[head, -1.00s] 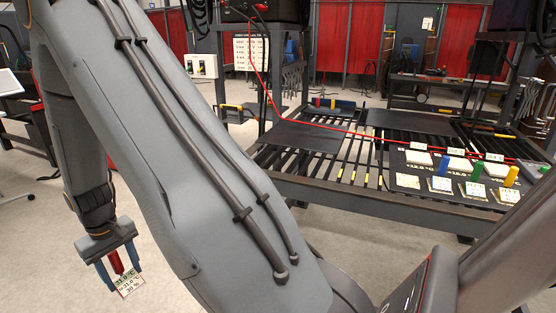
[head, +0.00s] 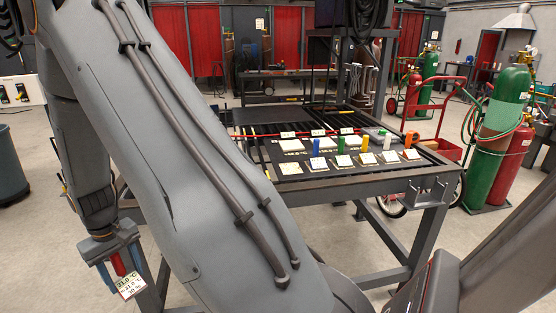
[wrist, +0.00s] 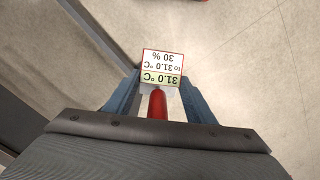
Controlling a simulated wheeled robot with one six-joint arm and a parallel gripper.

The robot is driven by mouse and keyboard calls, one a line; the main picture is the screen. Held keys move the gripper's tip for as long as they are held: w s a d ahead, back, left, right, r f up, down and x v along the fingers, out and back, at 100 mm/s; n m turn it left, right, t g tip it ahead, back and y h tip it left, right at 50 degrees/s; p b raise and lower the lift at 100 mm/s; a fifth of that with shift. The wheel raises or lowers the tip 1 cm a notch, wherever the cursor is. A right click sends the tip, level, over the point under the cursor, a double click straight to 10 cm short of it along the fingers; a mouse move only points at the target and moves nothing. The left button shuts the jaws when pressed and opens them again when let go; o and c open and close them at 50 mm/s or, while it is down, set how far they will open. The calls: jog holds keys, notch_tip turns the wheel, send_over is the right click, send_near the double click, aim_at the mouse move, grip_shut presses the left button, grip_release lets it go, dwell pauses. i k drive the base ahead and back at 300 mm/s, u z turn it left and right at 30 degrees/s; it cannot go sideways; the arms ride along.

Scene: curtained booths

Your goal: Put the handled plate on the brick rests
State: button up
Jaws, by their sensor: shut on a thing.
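My gripper (head: 121,274) hangs at the lower left in the head view, pointing down over the floor. Its blue fingers are shut on a red handle (head: 118,264); I take this to be the handled plate's. In the wrist view the red handle (wrist: 157,104) stands between the fingers, and a label reading 31.0 °C and 30 % covers most of what is at its end. I cannot tell whether these are the brick rests.
Coloured upright pieces, such as a blue one (head: 316,147) and an orange one (head: 409,139), stand on the table (head: 375,187) among labelled cards. Green gas cylinders (head: 507,110) and a red cart (head: 437,130) are at the right.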

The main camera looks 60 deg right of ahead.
aim_at(291, 168)
jog(key=z, duration=1.55)
